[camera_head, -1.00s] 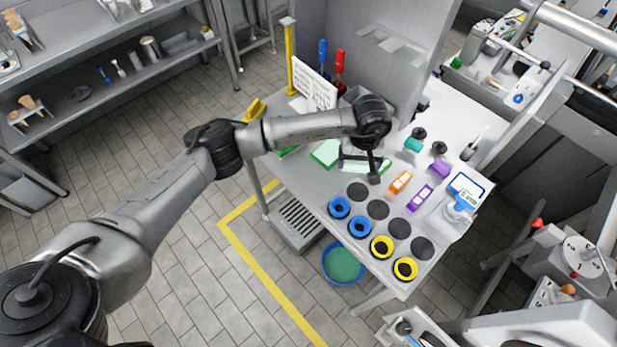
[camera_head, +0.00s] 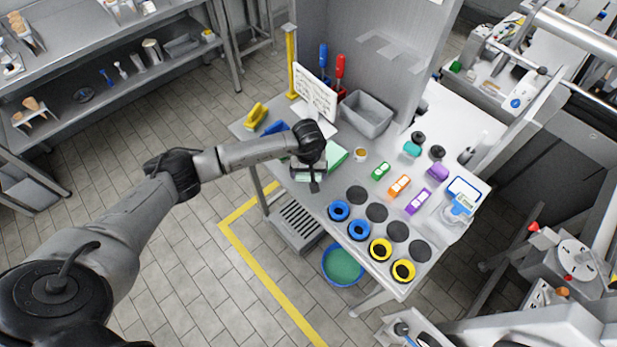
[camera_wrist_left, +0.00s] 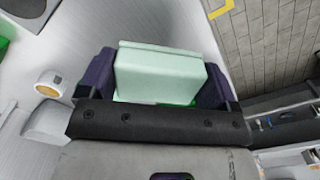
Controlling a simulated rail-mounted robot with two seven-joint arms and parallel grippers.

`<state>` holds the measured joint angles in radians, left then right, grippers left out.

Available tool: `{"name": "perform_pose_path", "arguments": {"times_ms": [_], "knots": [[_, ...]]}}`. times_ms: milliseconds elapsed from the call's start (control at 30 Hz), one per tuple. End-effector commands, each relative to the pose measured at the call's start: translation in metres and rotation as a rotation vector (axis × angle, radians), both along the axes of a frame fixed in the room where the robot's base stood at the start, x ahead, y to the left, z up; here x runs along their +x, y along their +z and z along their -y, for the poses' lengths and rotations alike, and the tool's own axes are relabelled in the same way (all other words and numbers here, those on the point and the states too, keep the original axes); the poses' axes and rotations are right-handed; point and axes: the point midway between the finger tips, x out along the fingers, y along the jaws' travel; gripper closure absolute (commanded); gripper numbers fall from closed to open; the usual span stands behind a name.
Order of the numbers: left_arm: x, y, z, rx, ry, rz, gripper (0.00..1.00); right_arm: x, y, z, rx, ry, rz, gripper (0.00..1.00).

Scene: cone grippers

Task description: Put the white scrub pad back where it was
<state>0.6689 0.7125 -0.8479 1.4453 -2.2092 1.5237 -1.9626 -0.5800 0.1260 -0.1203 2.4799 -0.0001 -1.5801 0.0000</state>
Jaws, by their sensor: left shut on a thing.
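My left gripper (camera_head: 310,178) is over the left front part of the steel table. In the left wrist view its dark purple fingers (camera_wrist_left: 155,82) are shut on a pale, slightly greenish-white block, which I take for the white scrub pad (camera_wrist_left: 160,68). The pad sits between the fingers, with a strip of green showing below it. In the head view the gripper and wrist mostly hide the pad. A green flat piece (camera_head: 338,156) lies on the table just right of the wrist. I cannot tell whether the pad touches anything under it. My right gripper is not in view.
A small cup (camera_head: 360,154), a grey bin (camera_head: 367,114), a blue piece (camera_head: 275,128) and a yellow piece (camera_head: 256,115) surround the arm. A white board (camera_head: 315,95) stands behind. Green, orange and purple blocks and several blue and yellow rings are to the right.

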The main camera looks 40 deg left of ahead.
Motion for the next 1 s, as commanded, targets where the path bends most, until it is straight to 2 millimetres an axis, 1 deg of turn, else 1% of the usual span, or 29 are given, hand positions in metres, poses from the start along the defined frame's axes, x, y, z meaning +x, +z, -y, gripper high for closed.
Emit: {"name": "perform_pose_path", "arguments": {"times_ms": [67, 200, 333, 433, 667, 867, 900, 1000], "knots": [[-0.001, -0.005, 0.000, -0.001, 0.001, -0.002, 0.35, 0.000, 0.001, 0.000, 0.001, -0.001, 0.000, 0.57], [-0.001, -0.024, 0.000, -0.001, 0.001, -0.004, 0.35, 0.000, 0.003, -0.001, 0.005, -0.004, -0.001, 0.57], [-0.001, -0.036, 0.000, 0.000, 0.001, -0.002, 0.35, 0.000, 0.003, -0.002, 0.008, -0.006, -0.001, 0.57], [0.000, -0.040, 0.000, -0.001, 0.000, -0.001, 0.35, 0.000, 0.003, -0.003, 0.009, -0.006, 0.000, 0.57], [0.000, -0.041, 0.000, 0.000, 0.000, 0.000, 0.35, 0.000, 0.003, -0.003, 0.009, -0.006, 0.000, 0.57], [0.000, -0.045, -0.001, 0.000, 0.000, 0.000, 0.35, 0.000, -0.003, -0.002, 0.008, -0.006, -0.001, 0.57], [0.000, -0.045, -0.001, 0.000, 0.000, 0.000, 0.15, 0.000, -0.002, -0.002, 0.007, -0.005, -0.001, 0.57], [0.000, -0.044, 0.000, 0.000, 0.000, 0.000, 0.05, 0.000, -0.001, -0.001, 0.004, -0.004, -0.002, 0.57]]}}
